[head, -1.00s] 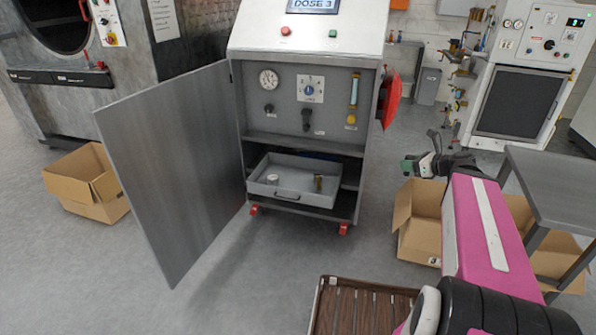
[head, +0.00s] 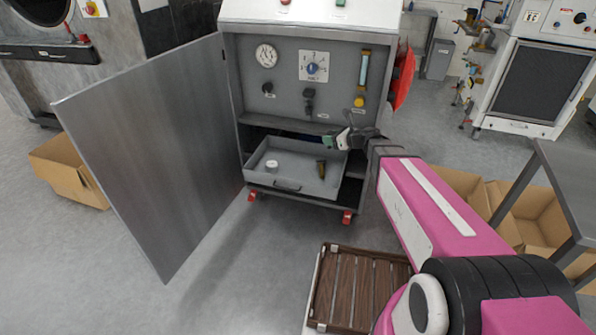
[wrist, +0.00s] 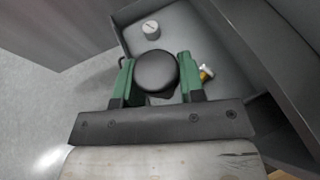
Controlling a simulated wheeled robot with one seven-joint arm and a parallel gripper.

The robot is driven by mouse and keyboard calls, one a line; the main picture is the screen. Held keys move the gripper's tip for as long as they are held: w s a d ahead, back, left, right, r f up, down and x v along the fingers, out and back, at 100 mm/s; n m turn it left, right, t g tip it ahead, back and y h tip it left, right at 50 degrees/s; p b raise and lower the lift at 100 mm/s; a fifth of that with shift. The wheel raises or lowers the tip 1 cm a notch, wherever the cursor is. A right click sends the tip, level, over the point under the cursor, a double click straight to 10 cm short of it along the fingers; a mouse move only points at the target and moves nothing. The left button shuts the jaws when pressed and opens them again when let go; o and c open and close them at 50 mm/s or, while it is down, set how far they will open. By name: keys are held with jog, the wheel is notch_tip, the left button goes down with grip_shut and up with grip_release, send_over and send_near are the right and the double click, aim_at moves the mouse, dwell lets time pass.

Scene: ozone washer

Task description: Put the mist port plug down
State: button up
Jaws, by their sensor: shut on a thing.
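My gripper (head: 334,141) is shut on the mist port plug (wrist: 156,70), a black round-topped piece between the green fingers in the wrist view. In the head view the plug is too small to make out clearly. My gripper is at the front of the open cabinet, above the right part of a grey pull-out tray (head: 287,188). In the wrist view the tray (wrist: 181,22) lies beneath the held plug. A small white cylinder (head: 271,165) and a dark and brass fitting (head: 321,168) are in the tray, apart from each other.
The cabinet door (head: 150,150) stands wide open at the left. A shelf edge (head: 285,123) and gauge panel (head: 285,80) are above the tray. The tray's middle has bare room.

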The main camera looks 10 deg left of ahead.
jog(key=s+a+f+g, duration=0.1)
jog(key=a+f, duration=0.3)
jog(key=a, duration=0.4)
jog(key=s+a+f+n, duration=0.1)
jog(key=a+f, duration=0.3)
jog(key=a, duration=0.3)
jog(key=s+a+f+g, duration=0.15)
jog(key=a+f, duration=0.25)
jog(key=a, duration=0.4)
jog(key=shift+t, duration=0.45)
jog(key=w+d+f, duration=0.1)
jog(key=w+f, duration=0.1)
jog(key=w, duration=0.1)
jog(key=w+d+f, duration=0.2)
jog(key=w, duration=0.1)
jog(key=w+d+f, duration=0.2)
jog(key=w, duration=0.1)
jog(key=shift+w+d, duration=0.1)
jog(key=shift+w, duration=0.1)
send_over(292, 174)
jog(key=shift+f, duration=2.1)
jog(key=shift+f, duration=0.1)
jog(key=o, duration=0.9)
